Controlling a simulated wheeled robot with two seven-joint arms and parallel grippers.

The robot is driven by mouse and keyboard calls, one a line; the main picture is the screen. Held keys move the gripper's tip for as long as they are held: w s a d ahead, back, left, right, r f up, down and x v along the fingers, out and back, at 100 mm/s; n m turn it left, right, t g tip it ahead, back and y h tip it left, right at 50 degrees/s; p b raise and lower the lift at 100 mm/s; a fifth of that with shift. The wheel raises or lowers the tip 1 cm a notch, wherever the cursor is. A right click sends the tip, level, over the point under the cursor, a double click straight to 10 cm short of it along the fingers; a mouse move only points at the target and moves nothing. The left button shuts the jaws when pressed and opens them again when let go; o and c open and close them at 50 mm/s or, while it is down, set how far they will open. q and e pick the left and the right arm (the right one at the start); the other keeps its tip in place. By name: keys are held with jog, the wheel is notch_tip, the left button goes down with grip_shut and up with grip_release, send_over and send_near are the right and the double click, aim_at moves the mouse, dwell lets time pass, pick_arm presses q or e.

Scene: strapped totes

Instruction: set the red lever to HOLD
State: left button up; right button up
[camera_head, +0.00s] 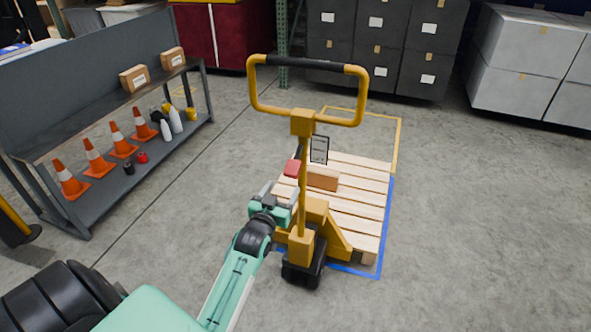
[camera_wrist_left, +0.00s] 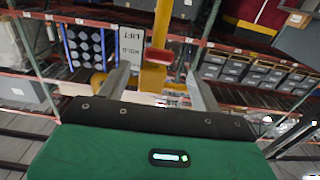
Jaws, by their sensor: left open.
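The red lever (camera_head: 292,168) sticks out to the left of the yellow upright of a pallet jack (camera_head: 302,200), below its loop handle. In the left wrist view the lever's red end (camera_wrist_left: 159,56) shows beyond and between the fingertips, apart from both fingers. A small label plate (camera_head: 319,149) stands just right of the upright; in the left wrist view the plate (camera_wrist_left: 128,46) appears to read LIFT and HOLD, upside down. My left gripper (camera_head: 280,191) is open and empty, just below and left of the lever. My right gripper is not in view.
A wooden pallet (camera_head: 365,200) with a brown box (camera_head: 322,180) sits under the jack. A grey shelf rack (camera_head: 100,135) with orange cones and cartons stands at left. Dark cabinets (camera_head: 380,45) line the back. The floor on the right is clear.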

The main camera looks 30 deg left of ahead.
aim_at(294, 170)
pick_arm(q)
jog(key=x, duration=0.9)
jog(key=shift+p, duration=0.35)
jog(key=shift+w, duration=0.65)
jog(key=shift+w+a+f, duration=0.1)
jog(key=shift+w, duration=0.1)
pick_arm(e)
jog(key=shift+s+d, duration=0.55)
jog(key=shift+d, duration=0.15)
